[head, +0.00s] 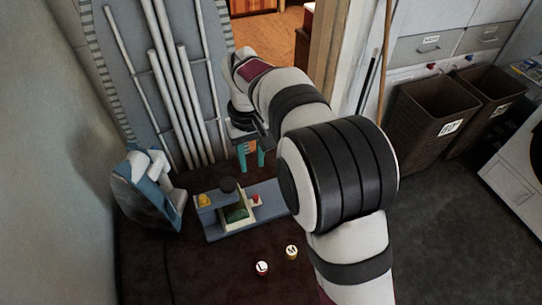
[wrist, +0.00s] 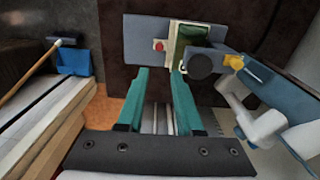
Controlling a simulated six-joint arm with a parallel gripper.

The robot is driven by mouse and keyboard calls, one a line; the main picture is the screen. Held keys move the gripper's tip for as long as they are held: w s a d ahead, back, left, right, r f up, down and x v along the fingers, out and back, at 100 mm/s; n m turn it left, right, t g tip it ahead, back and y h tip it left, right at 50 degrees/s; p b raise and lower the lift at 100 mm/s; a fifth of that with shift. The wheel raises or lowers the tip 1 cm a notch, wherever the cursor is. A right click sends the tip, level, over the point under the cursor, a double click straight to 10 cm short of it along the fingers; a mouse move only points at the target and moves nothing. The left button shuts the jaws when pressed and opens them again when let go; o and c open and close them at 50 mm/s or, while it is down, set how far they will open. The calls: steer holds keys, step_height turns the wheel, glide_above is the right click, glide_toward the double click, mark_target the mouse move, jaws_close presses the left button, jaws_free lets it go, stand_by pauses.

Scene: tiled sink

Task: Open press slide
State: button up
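The press is a blue-grey device on the dark brown surface, with its base plate (head: 272,192) also showing in the wrist view (wrist: 138,42). A cream frame with a green piece (head: 237,213) sits in its middle; the green piece also shows in the wrist view (wrist: 188,38). A black knob (head: 227,185), a yellow part (head: 204,200) and a red button (head: 255,198) are on it. Which part is the slide, I cannot tell. My gripper (head: 251,165) is open behind the press, its teal fingers apart and empty. In the wrist view, the fingertips (wrist: 160,74) point toward the press.
A blue-and-white machine (head: 150,185) stands close left of the press. Two small lettered round pieces (head: 262,268) (head: 291,252) lie in front. Grey panels with white pipes (head: 170,90) stand behind. Brown bins (head: 437,115) stand at right. The front surface is mostly clear.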

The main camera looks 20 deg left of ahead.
mark_target(255, 196)
step_height(255, 196, down, 14)
steer(key=shift+f, duration=0.1)
jaws_close()
stand_by(1.5)
